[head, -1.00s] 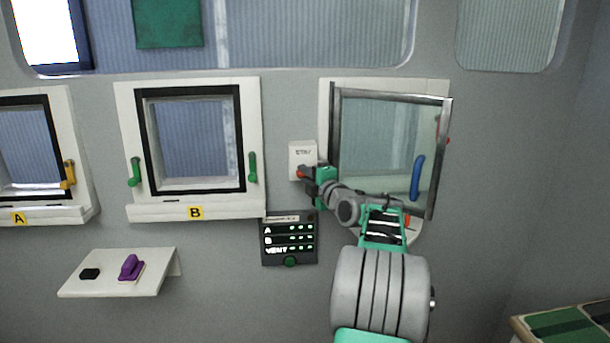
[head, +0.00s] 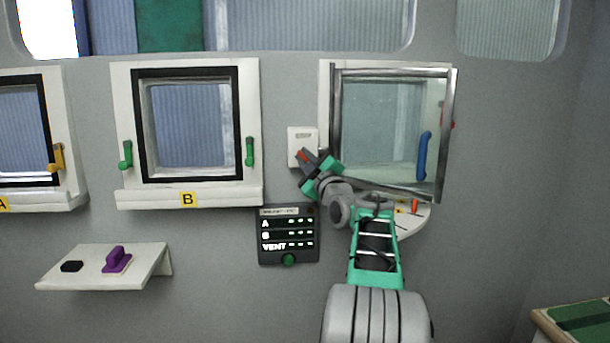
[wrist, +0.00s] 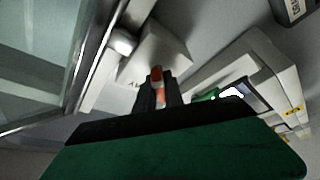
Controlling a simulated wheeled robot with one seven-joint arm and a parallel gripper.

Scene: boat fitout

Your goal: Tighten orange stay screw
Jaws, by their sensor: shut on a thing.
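A white stay box (head: 301,134) is on the wall, left of the right-hand window. The orange stay screw (head: 302,156) is at its lower part and also shows between my fingers in the wrist view (wrist: 156,74). My gripper (head: 309,162) is at the box, its dark fingers shut on the orange screw. The fingers hide part of the screw, so its depth in the box cannot be told. The metal-framed pane (head: 390,130) of the right-hand window stands swung out from its frame, with a blue handle (head: 424,156).
A status panel (head: 288,236) is below the stay box. A small orange object (head: 415,205) stands on a rounded white shelf (head: 418,222) under the pane. Window B (head: 186,199) is to the left. A shelf (head: 97,275) holds a purple item (head: 117,260) and a black one.

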